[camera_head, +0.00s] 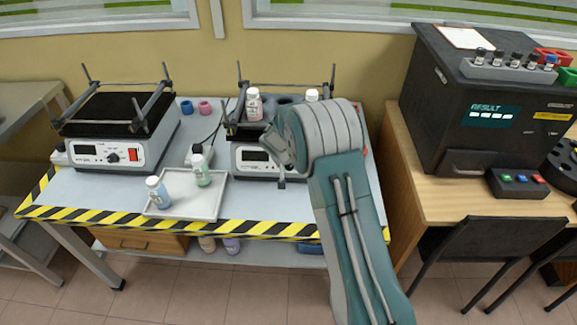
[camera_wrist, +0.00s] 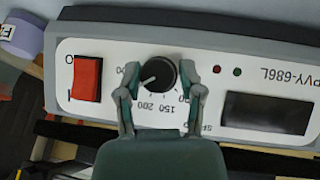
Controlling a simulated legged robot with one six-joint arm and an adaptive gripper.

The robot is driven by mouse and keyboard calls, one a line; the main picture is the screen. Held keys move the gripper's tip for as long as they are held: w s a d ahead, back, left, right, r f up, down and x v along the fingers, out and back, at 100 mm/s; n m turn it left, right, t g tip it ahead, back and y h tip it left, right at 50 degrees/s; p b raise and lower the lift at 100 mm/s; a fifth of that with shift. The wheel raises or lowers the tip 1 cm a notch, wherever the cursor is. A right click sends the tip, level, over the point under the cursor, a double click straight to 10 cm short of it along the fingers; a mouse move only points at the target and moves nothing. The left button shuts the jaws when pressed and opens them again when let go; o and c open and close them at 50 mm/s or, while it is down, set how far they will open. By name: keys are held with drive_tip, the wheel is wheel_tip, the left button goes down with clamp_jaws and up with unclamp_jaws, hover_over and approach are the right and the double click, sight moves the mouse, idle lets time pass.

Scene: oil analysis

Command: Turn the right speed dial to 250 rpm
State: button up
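The right shaker (camera_head: 240,158) stands on the table, its front partly hidden by my arm. In the wrist view its white panel (camera_wrist: 215,58) appears upside down. The black round speed dial (camera_wrist: 158,73) has a white pointer line aimed left and slightly down in the picture. The numbers 200 and 150 show below it; others are partly hidden by the fingers. My gripper (camera_wrist: 158,78) is open, one finger on each side of the dial, with thin gaps apparent; contact is hard to tell. In the head view the fingers are mostly hidden behind my arm.
A red rocker switch (camera_wrist: 87,78) sits left of the dial in the wrist view, and a dark display (camera_wrist: 265,113) right. The left shaker (camera_head: 110,152) stands apart. A white tray (camera_head: 205,208) with bottles lies in front. A bottle (camera_head: 254,105) stands on the right shaker.

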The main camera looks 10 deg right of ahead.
drive_tip(key=shift+o, duration=0.6)
drive_tip(key=v, duration=1.1)
drive_tip(key=shift+a+r, duration=0.2)
drive_tip(key=shift+r, duration=0.15)
drive_tip(key=shift+s, duration=0.1)
